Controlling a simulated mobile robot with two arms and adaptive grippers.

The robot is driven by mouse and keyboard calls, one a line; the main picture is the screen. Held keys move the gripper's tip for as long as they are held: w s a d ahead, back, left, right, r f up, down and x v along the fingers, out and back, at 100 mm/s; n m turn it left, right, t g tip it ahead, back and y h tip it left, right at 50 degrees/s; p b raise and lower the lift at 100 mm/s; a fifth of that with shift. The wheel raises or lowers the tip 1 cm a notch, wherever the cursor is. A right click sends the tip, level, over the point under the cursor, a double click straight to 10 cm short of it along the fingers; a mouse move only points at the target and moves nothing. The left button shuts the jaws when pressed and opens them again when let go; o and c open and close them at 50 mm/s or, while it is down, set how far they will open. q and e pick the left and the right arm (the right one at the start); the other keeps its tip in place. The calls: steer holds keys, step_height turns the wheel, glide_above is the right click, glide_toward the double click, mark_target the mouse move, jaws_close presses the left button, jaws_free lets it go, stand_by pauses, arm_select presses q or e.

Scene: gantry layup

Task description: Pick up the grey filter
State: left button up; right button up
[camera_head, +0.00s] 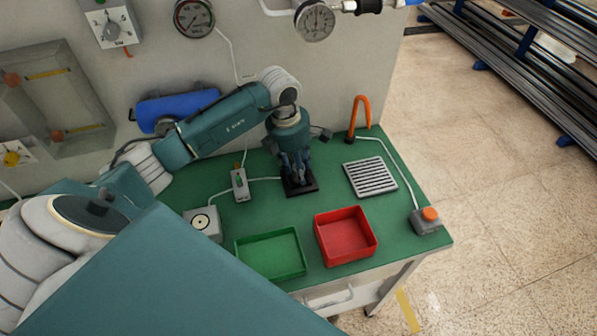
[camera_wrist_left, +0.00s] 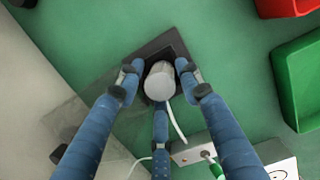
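The grey filter (camera_wrist_left: 159,82) is a pale, short cylinder on a dark square pad (camera_wrist_left: 178,48) in the left wrist view. My left gripper (camera_wrist_left: 159,80) points down over it, with its three blue fingers spread around it. A narrow dark gap shows between the side fingertips and the filter, so it does not look clamped. In the head view my left gripper (camera_head: 296,172) is above the black pad (camera_head: 301,190) on the green bench, and its fingers hide the filter. My right gripper is not in view.
A wall with gauges stands behind.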

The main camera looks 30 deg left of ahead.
arm_select(q)
steer(key=c, duration=0.5)
steer(key=shift+c, duration=0.2)
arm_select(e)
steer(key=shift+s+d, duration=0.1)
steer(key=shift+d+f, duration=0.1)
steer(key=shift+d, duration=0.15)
